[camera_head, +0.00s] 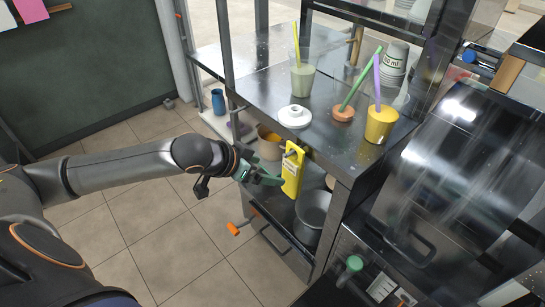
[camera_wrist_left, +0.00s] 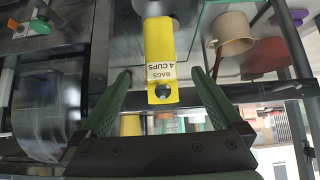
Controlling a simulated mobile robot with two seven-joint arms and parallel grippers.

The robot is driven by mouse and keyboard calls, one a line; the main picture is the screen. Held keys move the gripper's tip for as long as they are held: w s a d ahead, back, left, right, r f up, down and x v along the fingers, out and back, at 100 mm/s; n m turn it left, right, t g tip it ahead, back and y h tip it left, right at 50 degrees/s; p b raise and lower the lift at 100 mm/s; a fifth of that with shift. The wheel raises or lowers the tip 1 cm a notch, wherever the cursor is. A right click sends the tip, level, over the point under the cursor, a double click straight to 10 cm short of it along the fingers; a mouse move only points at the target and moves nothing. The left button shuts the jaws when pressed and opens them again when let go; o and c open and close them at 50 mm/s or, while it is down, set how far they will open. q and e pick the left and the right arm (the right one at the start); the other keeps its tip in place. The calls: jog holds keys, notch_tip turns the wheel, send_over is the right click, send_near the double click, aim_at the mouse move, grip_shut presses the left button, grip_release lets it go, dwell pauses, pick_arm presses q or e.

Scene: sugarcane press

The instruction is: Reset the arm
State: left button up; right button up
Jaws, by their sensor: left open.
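My left arm reaches in from the left in the head view, stretched out toward the metal counter. Its gripper (camera_head: 268,178) is open, with green fingers, just left of a yellow tag (camera_head: 292,174) that hangs at the counter's front edge. In the left wrist view the open fingers (camera_wrist_left: 160,74) stand on either side of the tag (camera_wrist_left: 160,45) in the picture. The tag has a round hole and a label reading "4 CUPS" and "BAGS". I see no contact between fingers and tag. My right gripper is not in view.
The counter holds a filled cup (camera_head: 302,78), a white lid (camera_head: 295,116), a terracotta piece (camera_head: 343,114) and a yellow cup (camera_head: 381,125). A grey pot (camera_head: 311,217) and a tan mug (camera_head: 270,148) sit below. Floor at left is clear.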

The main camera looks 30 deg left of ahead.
pick_arm(q)
jog(key=s+d+f+h+p, duration=0.2)
jog(key=s+d+f, duration=0.1)
jog(key=d+f, duration=0.5)
jog(key=s+d+f+n+y+p, duration=0.1)
jog(key=s+d+f+y, duration=0.1)
jog(key=s+f, duration=0.9)
jog(key=s, duration=0.3)
jog(key=shift+f+n+t+y, duration=0.3)
jog(key=shift+f+n+t, duration=0.05)
jog(key=shift+n+t, duration=0.05)
jog(key=shift+p, duration=0.3)
dwell(0.9)
